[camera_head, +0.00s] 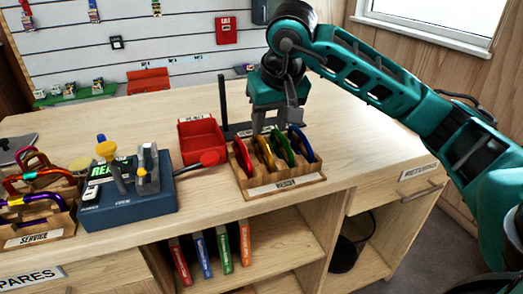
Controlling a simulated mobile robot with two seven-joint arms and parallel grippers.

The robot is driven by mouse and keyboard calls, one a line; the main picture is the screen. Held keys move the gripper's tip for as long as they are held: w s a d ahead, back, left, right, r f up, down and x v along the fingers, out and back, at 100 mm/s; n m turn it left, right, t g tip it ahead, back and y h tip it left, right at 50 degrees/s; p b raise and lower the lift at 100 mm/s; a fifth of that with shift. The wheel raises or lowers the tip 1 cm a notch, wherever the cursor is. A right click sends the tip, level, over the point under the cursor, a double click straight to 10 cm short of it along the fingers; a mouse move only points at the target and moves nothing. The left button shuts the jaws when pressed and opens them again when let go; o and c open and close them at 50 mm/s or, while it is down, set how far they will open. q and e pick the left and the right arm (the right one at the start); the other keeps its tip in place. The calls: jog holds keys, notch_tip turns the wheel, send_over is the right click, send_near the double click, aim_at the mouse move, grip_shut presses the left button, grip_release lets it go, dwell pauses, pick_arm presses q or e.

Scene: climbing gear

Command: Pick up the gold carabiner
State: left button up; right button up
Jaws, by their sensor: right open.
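The gold carabiner (262,152) stands in a wooden rack (283,184) on the workbench, between a red carabiner (244,155) on its left and a green one (282,148) on its right. A blue carabiner (300,143) is at the rack's right end. My right gripper (276,118) points down just above and behind the row, with its fingers open. It appears empty, and its exact gap to the gold carabiner is hard to tell. My left gripper is out of view.
A red bin (202,138) sits left of the rack. Another rack of carabiners (40,220) is at far left. The bench right of the rack is clear.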

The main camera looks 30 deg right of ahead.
aim_at(262, 140)
jog(key=x, duration=0.6)
jog(key=shift+w+a+f, duration=0.25)
jog(key=shift+a+f, duration=0.1)
jog(key=shift+f, duration=0.05)
grip_shut()
